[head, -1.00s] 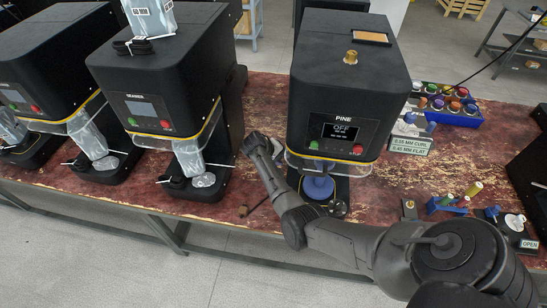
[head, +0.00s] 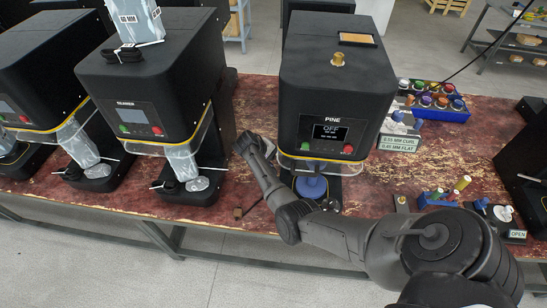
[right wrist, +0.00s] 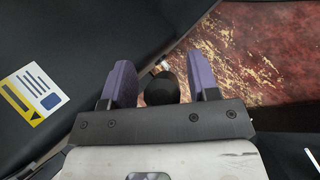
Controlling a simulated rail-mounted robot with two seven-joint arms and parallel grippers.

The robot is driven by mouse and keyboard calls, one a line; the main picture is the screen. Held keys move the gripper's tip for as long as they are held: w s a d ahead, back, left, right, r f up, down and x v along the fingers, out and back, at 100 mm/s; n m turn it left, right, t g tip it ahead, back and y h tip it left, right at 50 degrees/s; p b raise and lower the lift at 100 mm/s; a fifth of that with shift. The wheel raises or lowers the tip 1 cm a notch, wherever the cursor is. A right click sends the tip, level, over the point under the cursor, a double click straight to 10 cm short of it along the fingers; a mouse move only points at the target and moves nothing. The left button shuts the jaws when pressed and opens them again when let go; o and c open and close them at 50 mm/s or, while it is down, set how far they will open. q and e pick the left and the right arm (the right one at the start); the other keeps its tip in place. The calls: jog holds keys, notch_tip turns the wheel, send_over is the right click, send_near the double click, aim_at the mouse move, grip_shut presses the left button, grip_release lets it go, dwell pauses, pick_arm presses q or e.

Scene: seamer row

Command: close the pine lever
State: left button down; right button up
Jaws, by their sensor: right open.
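The Pine machine (head: 335,95) is a black box-shaped unit in the middle of the head view, its screen reading OFF. My right gripper (head: 247,143) is by its left side, low down. In the right wrist view my right gripper (right wrist: 160,85) is open, with a purple pad on each finger. A round black knob (right wrist: 161,89), apparently the end of the Pine lever, sits between the pads, with gaps on both sides. A short metal piece shows just behind it. In the head view the lever is hidden by my right arm. My left gripper is not in view.
A blue tray of coloured caps (head: 437,101) and a green-lettered sign (head: 398,143) are to the right. A small OPEN sign (head: 516,234) lies at the far right.

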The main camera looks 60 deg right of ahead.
jog(key=shift+w+a+r, duration=0.15)
jog(key=shift+a+r, duration=0.05)
jog(key=shift+r, duration=0.1)
jog(key=v, duration=1.3)
jog(key=shift+p, duration=0.35)
